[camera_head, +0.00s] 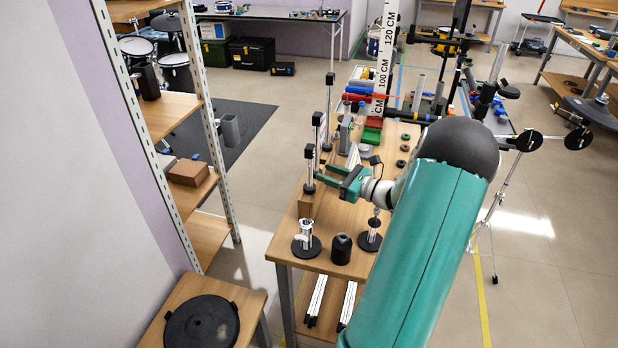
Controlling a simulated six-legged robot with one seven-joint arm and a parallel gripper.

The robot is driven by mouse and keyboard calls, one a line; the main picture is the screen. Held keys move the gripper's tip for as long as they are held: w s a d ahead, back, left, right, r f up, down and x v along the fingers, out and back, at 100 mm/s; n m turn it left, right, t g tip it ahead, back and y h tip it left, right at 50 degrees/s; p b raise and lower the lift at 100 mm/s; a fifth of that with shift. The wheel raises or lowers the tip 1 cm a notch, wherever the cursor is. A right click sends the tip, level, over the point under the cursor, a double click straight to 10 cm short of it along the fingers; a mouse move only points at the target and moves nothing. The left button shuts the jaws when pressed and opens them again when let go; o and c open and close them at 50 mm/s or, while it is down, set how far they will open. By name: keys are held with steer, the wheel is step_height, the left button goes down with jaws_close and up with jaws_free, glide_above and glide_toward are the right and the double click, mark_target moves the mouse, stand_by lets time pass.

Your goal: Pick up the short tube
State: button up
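I cannot tell for certain which thing is the short tube. A short black cylinder with a narrower top (342,250) stands upright near the front edge of the wooden table (330,218). Several coloured tubes (362,97), blue and red among them, lie at the table's far end and are too small to tell apart well. My teal gripper (321,173) is over the table's left part, behind and above the black cylinder and apart from it. Its two fingers point left and look spread, with nothing seen held. My arm hides much of the table's right side.
A metal clamp on a round black base (307,246) stands left of the cylinder, and another black base (369,238) right of it. Thin upright posts (310,167) line the table's left edge. A white measuring board (386,55) rises at the back. Shelving (190,175) stands left.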

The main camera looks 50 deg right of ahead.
glide_above(310, 186)
steer(key=shift+w+d, duration=0.3)
jaws_close()
